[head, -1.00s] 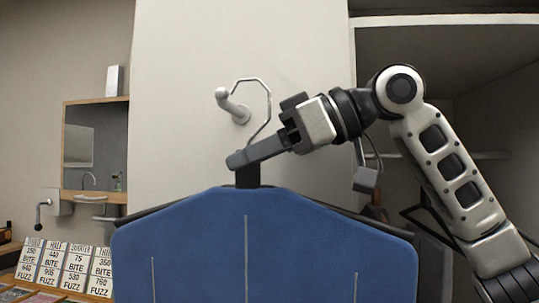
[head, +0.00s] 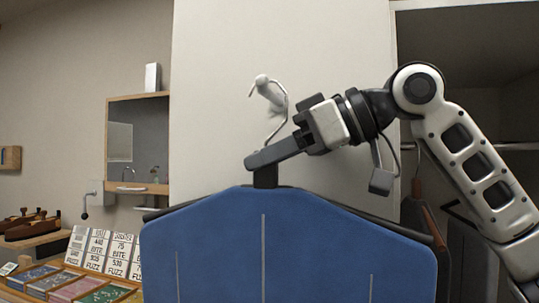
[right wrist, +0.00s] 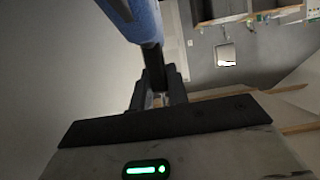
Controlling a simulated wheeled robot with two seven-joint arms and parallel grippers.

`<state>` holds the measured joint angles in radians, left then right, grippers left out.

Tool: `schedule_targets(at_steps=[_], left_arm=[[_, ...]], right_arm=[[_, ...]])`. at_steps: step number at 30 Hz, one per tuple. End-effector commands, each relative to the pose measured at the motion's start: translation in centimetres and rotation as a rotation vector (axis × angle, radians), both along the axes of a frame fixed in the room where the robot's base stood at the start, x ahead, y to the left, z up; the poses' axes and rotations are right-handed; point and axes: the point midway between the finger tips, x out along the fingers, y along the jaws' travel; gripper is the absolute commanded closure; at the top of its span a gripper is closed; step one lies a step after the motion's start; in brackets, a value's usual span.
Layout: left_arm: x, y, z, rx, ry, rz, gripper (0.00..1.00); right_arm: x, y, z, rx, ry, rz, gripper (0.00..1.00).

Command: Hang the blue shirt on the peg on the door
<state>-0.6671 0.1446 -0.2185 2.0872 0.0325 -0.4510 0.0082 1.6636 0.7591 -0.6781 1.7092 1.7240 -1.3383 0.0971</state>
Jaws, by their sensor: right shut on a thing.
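The blue shirt (head: 290,240) hangs on a dark hanger (head: 183,212) in the lower middle of the head view. My right gripper (head: 265,162) is shut on the hanger's neck, just above the collar. The hanger's thin metal hook (head: 286,108) rises above the fingers to the pale peg (head: 275,98) on the white door (head: 330,50). The hook's top overlaps the peg near its round knob, with its tip left of the knob. I cannot tell whether the hook rests on the peg. In the right wrist view, the shirt (right wrist: 146,18) shows beyond the fingers. My left gripper is out of view.
An open closet (head: 480,60) with a rail and another hanger lies right of the door. A washbasin niche (head: 137,145) is at left. A table with a tray of coloured compartments (head: 75,288) and several price cards (head: 105,250) stands lower left.

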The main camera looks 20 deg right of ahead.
Motion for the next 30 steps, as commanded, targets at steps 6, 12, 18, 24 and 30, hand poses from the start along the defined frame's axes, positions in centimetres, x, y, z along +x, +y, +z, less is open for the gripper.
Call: schedule_targets(at_steps=[6,12,18,24,30], left_arm=[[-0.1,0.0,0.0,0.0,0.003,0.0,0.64],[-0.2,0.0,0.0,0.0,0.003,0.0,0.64],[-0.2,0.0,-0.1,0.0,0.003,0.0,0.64],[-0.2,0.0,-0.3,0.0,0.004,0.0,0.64],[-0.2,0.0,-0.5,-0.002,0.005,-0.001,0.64]], right_arm=[[0.0,0.0,0.1,0.002,-0.002,0.0,0.58],[0.0,0.0,-0.1,-0.001,0.002,0.0,0.58],[0.0,-0.1,0.0,-0.001,0.001,0.0,0.58],[-1.0,-1.6,0.8,0.002,-0.001,-0.002,0.58],[-3.4,-5.1,2.7,0.003,-0.003,-0.003,0.58]])
